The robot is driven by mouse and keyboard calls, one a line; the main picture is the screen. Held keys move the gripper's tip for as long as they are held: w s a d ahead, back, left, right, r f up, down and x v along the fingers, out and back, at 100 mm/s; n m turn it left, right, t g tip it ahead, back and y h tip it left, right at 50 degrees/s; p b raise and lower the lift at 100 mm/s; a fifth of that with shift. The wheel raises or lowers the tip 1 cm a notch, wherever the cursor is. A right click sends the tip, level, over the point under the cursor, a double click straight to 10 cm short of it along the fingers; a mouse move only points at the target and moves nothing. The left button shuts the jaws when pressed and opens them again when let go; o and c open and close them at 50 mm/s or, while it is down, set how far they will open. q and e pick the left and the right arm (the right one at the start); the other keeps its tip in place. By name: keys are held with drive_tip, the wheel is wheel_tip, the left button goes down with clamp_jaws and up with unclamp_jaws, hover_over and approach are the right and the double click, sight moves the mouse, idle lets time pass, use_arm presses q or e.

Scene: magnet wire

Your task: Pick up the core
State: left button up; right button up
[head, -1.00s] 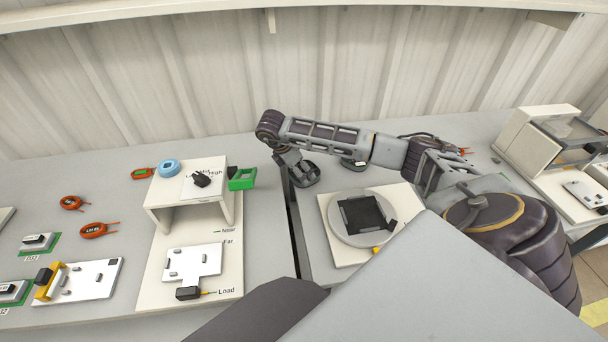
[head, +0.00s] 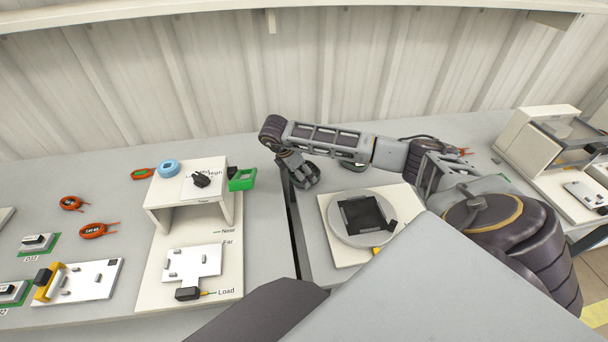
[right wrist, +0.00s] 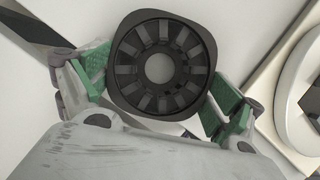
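The core (right wrist: 160,96) is a dark ring with an open centre and radial slots, inside a rounded dark outline. It fills the upper middle of the right wrist view. My right gripper (right wrist: 160,82) has one green-padded finger on each side of it, and both pads appear to press on its rim. In the head view my right gripper (head: 299,170) is low over the table beside the dark gap, fingers drawn together; the core is mostly hidden there. My left gripper is not in view.
A round turntable (head: 338,230) with a black square plate (head: 364,214) stands on a white base close to my right arm. A white stand (head: 152,198) and green box (head: 242,179) lie left of the gap. A white machine (head: 527,145) is at the far right.

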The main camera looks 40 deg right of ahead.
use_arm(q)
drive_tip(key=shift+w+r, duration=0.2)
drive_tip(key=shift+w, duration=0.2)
use_arm(e)
drive_tip(key=shift+w+r, duration=0.1)
drive_tip(key=c, duration=0.6)
drive_tip(key=shift+r, duration=0.5)
wheel_tip(320, 180, up, 4)
drive_tip(key=shift+r, duration=0.1)
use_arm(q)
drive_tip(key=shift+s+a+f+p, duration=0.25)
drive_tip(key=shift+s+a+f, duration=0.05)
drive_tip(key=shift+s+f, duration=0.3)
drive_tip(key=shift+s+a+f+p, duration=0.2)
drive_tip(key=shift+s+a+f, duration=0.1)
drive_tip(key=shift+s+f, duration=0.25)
use_arm(e)
drive_tip(key=shift+r, duration=2.4)
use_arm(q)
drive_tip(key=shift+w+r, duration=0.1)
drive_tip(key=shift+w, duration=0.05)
